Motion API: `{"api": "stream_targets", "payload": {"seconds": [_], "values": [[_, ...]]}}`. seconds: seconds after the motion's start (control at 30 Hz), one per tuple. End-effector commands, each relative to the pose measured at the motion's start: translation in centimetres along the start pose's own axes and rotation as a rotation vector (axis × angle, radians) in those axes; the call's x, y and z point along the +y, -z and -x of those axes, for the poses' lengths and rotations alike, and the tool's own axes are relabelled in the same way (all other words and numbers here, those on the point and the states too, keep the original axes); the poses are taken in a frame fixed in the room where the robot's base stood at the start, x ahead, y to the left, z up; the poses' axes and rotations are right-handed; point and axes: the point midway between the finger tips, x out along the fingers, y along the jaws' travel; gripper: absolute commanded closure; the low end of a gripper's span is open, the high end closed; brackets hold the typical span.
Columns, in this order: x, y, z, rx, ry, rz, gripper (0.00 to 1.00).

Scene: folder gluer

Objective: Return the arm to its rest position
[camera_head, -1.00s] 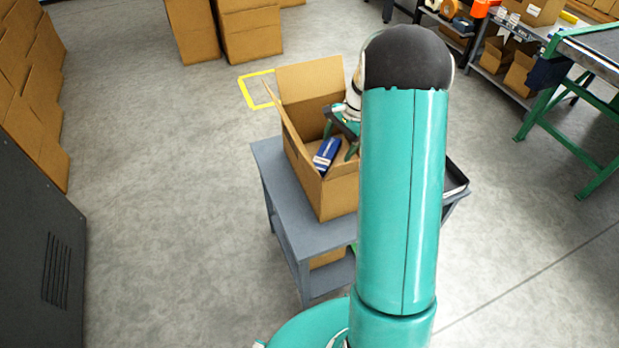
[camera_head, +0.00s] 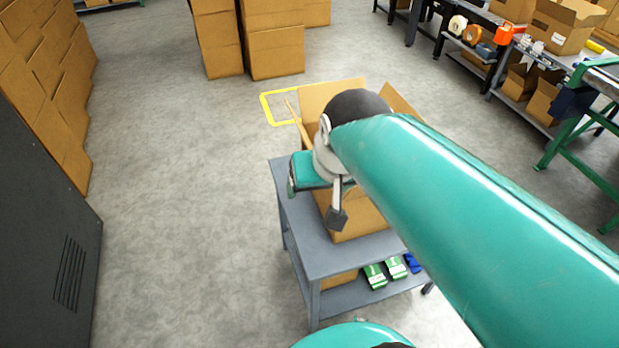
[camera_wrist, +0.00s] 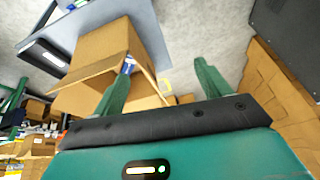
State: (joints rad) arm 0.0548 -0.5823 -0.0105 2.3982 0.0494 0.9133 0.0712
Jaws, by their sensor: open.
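My gripper (camera_wrist: 162,65) is open in the wrist view, with its two green fingers spread apart and nothing between them. In the head view my teal arm comes in from the lower right, and its wrist end is in front of an open cardboard box (camera_head: 358,218) on a grey cart (camera_head: 300,232). The fingertips are mostly hidden there. The box also shows in the wrist view (camera_wrist: 100,43), apart from the fingers, with a blue and white pack (camera_wrist: 129,65) inside it.
Green and white packs (camera_head: 375,276) and a blue item (camera_head: 413,263) lie on the cart's lower shelf. Stacked cartons (camera_head: 45,95) and a dark cabinet (camera_head: 40,215) stand at the left. A green-framed table (camera_head: 585,150) is at the right. The floor left of the cart is clear.

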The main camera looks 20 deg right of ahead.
Motion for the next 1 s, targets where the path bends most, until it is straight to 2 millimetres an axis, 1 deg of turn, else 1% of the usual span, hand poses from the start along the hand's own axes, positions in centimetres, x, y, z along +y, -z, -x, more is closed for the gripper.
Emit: {"api": "stream_targets", "payload": {"seconds": [0.03,0.1,0.23,1.0], "values": [[-0.3,-1.1,0.6,0.027,-0.001,0.048,0.24],[-0.5,-2.3,1.0,0.052,-0.005,0.102,0.24],[-0.7,-3.4,1.3,0.076,-0.012,0.157,0.24],[-0.7,-3.6,1.3,0.078,-0.013,0.164,0.24]]}}
